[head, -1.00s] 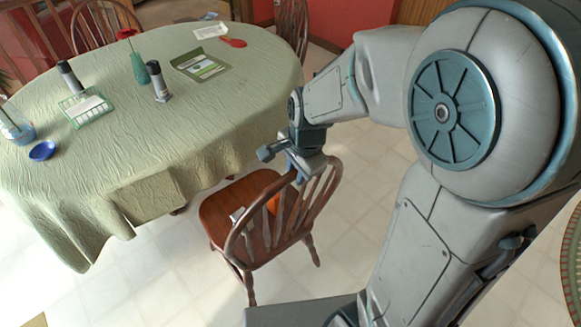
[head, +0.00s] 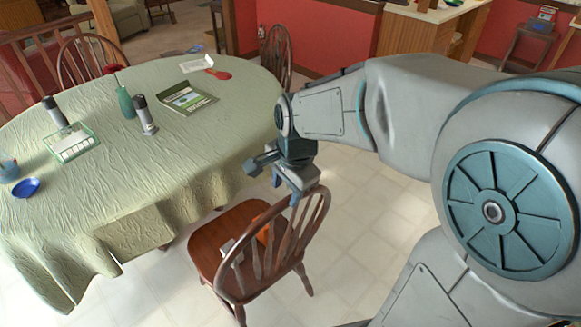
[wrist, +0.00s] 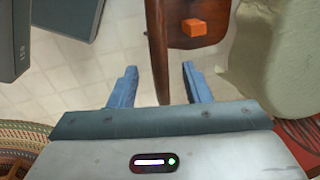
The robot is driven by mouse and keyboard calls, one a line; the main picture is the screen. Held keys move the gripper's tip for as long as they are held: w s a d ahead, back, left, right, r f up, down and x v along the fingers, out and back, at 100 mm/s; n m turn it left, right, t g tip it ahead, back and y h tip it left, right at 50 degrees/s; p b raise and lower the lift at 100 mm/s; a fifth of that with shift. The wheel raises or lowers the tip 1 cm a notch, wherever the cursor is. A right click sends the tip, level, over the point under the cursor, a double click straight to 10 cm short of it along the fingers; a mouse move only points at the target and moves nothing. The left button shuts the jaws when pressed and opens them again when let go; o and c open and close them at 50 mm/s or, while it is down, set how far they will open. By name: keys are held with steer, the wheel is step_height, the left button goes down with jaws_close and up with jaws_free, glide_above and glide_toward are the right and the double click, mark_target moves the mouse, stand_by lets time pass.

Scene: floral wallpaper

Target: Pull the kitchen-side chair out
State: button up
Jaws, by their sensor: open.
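The brown wooden chair (head: 205,245) stands at the near side of the table, its spindled back toward me and its seat partly under the cloth's edge. My gripper (head: 296,195) points down at the right part of the chair's curved top rail. In the wrist view my gripper (wrist: 158,76) is open, with one blue finger on each side of the chair's rail (wrist: 157,45). The fingers look apart from the wood. An orange block (wrist: 191,27) lies on the seat, and a small pale item (head: 228,247) shows there in the head view.
The table (head: 170,185) with a pale green cloth fills the left, holding bottles, a blue bowl (head: 26,187) and a booklet (head: 187,99). Other chairs (head: 276,55) stand at its far side. Tiled floor (head: 375,200) is open to the right of the chair.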

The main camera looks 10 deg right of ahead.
step_height(320, 180, up, 8)
steer(key=s, duration=0.1)
steer(key=shift+s+d, duration=0.2)
steer(key=shift+d, duration=0.2)
steer(key=shift+f, duration=0.1)
steer(key=s+d+f+n+t+h, duration=0.1)
steer(key=s+d+f+n, duration=0.4)
steer(key=s+n, duration=0.5)
steer(key=shift+d+f+n, duration=0.15)
steer(key=shift+d+n, duration=0.45)
steer(key=shift+n, duration=0.4)
steer(key=shift+w+a, duration=0.1)
